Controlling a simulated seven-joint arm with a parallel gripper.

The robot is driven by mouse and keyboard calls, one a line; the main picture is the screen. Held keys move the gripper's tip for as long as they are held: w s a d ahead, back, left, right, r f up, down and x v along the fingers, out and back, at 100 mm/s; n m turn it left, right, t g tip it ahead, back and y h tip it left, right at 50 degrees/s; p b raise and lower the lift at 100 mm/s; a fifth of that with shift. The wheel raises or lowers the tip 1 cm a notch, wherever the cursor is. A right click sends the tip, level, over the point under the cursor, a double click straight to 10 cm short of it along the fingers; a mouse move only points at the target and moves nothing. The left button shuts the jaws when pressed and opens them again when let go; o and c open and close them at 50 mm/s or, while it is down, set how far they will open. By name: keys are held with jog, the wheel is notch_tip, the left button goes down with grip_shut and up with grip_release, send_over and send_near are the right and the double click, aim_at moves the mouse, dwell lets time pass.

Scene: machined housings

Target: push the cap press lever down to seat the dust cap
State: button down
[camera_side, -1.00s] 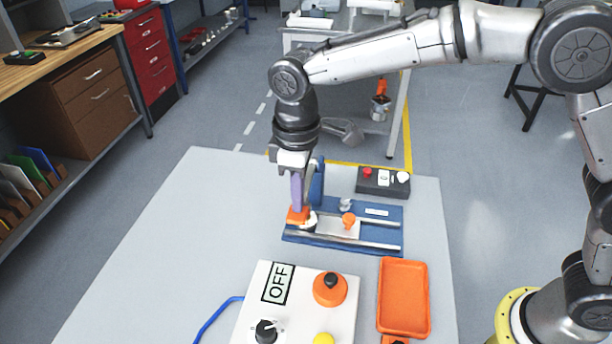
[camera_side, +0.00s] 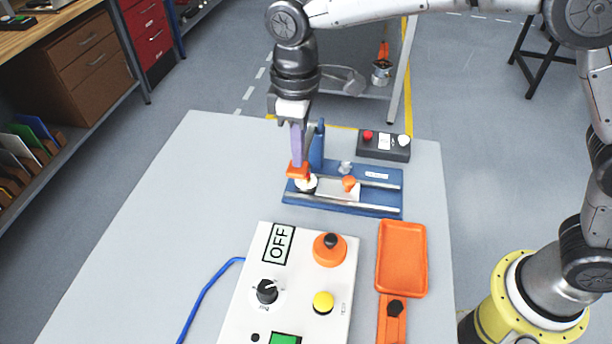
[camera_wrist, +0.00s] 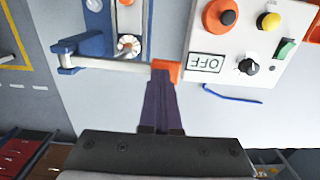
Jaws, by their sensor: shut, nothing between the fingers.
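The blue press fixture (camera_side: 390,200) stands on the grey table, with a blue upright (camera_side: 317,146) at its back left. The pale lever bar (camera_wrist: 110,66) runs from the blue bracket to an orange grip (camera_wrist: 166,70), which also shows in the side view (camera_side: 297,171). My gripper (camera_side: 298,160) points down with its purple fingers shut and empty. Their tips are at the orange grip; exact contact is hidden. A round white part (camera_wrist: 128,45), perhaps the capped housing, sits beside the bar; in the side view (camera_side: 307,184) it is just under the grip.
An orange knob (camera_side: 348,184) stands on the fixture's carriage. In front are a white control panel (camera_side: 255,300) reading OFF and an orange tray (camera_side: 401,258). A black button box (camera_side: 384,146) is behind. The table's left side is clear.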

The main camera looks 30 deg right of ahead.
jog(key=shift+r, duration=3.35)
jog(key=shift+w+d, duration=0.1)
jog(key=shift+d, duration=0.05)
jog(key=s+d+r+m+t, duration=0.1)
jog(key=s+d+r+m, duration=0.1)
jog(key=s+d+r, duration=0.45)
jog(key=s+d+r+m+t, duration=0.15)
jog(key=d+r, duration=0.25)
jog(key=d, duration=0.6)
jog(key=s+d+f+m+t, duration=0.2)
jog(key=s+d+m, duration=0.1)
jog(key=s+d, duration=0.4)
jog(key=s+d+f+m+t, duration=0.1)
jog(key=s+f+m, duration=0.1)
jog(key=s+f, duration=0.6)
jog(key=shift+s+d+f, duration=0.2)
jog(key=shift+s+f, duration=0.15)
jog(key=shift+f, duration=0.35)
